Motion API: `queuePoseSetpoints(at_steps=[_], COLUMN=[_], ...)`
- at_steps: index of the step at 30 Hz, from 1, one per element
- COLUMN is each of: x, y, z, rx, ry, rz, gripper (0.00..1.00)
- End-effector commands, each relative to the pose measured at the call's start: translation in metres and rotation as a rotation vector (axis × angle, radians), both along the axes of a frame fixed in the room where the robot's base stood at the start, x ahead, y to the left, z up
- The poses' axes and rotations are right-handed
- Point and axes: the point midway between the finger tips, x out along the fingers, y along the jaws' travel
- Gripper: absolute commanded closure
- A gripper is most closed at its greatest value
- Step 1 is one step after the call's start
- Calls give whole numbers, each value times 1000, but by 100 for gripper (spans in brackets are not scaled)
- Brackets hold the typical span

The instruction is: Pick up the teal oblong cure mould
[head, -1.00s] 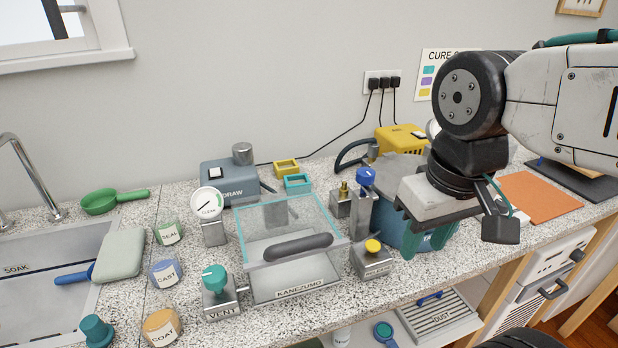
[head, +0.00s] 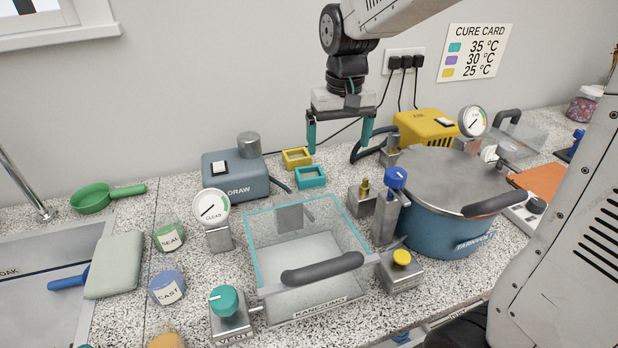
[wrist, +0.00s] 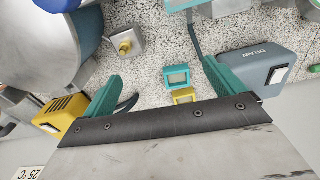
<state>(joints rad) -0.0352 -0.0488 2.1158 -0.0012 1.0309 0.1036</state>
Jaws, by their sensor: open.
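The teal oblong cure mould (head: 311,184) sits on the speckled counter just in front of a yellow mould (head: 296,164). Both look like small open rectangular trays. My gripper (head: 339,148) is open and empty, pointing down in the air above and to the right of the teal mould in the head view. In the wrist view the teal mould (wrist: 177,69) lies below, between the two spread teal fingers of my gripper (wrist: 162,70), nearer the right finger. The yellow mould (wrist: 184,92) lies beside it, partly hidden by the gripper body. Nothing touches the fingers.
The blue-grey DRAW pump (head: 235,183) stands left of the moulds, with a hose. A clear-lidded chamber (head: 310,305) is in front. A blue pressure pot (head: 440,230), a blue-knobbed valve (head: 389,215) and a yellow AIR unit (head: 425,128) stand to the right.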

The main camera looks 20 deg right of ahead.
Motion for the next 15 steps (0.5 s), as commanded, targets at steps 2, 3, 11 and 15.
queuePoseSetpoints(at_steps=[2,3,11,15], x=[35,51,118,129], y=[5,7,19,21], z=[-23,-33,-91,-106], rx=[0,0,0,0], ry=[19,22,41,44], rz=[-5,-9,-28,-32], gripper=[5,5,5,5])
